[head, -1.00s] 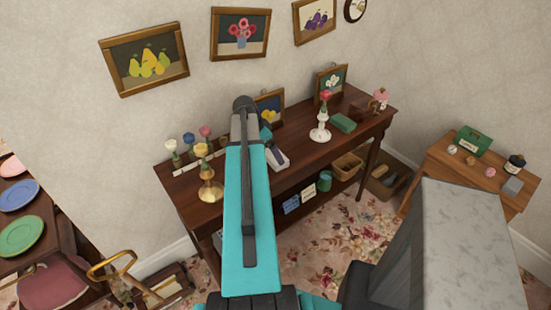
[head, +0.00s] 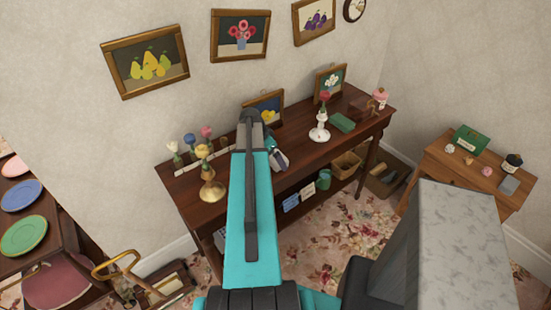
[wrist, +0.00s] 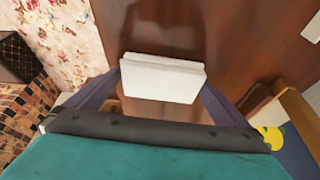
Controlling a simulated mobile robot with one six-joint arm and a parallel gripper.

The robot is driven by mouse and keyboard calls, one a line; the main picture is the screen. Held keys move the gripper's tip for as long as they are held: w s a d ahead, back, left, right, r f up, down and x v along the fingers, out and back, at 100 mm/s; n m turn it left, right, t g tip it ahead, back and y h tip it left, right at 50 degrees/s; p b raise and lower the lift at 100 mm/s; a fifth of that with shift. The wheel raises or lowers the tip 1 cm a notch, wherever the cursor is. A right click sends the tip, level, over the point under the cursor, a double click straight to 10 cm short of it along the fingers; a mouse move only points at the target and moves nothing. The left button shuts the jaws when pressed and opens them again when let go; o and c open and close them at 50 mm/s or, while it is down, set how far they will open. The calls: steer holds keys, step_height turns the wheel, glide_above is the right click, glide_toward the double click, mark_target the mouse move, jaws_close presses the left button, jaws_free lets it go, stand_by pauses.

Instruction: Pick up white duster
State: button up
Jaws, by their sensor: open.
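The white duster (wrist: 162,78) is a pale block on the dark wooden table (wrist: 230,45), seen in the wrist view. My gripper (wrist: 163,86) is open, with a dark finger on each side of the duster. The duster lies between the fingertips; I cannot tell if either finger touches it. In the head view, my arm hides most of that spot, and only a small pale part of the duster (head: 280,160) shows beside my gripper (head: 272,146).
A small framed picture (head: 269,110) leans behind my gripper against the wall. A side table (head: 440,160) stands at right.

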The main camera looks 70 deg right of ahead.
steer(key=c, duration=0.8)
steer(key=shift+r, duration=0.2)
steer(key=shift+r+b, duration=1)
steer(key=shift+r, duration=0.45)
steer(key=s+a+b, duration=0.1)
steer(key=a, duration=0.2)
steer(key=s+a+b, duration=0.1)
steer(key=a, duration=0.3)
steer(key=s+a+r+b, duration=0.1)
steer(key=a, duration=0.2)
steer(key=shift+s+a, duration=0.2)
steer(key=shift+s, duration=0.05)
steer(key=shift+b, duration=0.75)
steer(key=a+b, duration=0.1)
steer(key=b, duration=0.2)
steer(key=a+b, duration=0.1)
steer(key=b, duration=0.3)
steer(key=shift+s+a, duration=0.1)
steer(key=shift+s, duration=0.25)
steer(key=b, duration=0.7)
steer(key=shift+s+a+r, duration=0.1)
steer(key=shift+s+a, duration=0.05)
steer(key=shift+a, duration=0.25)
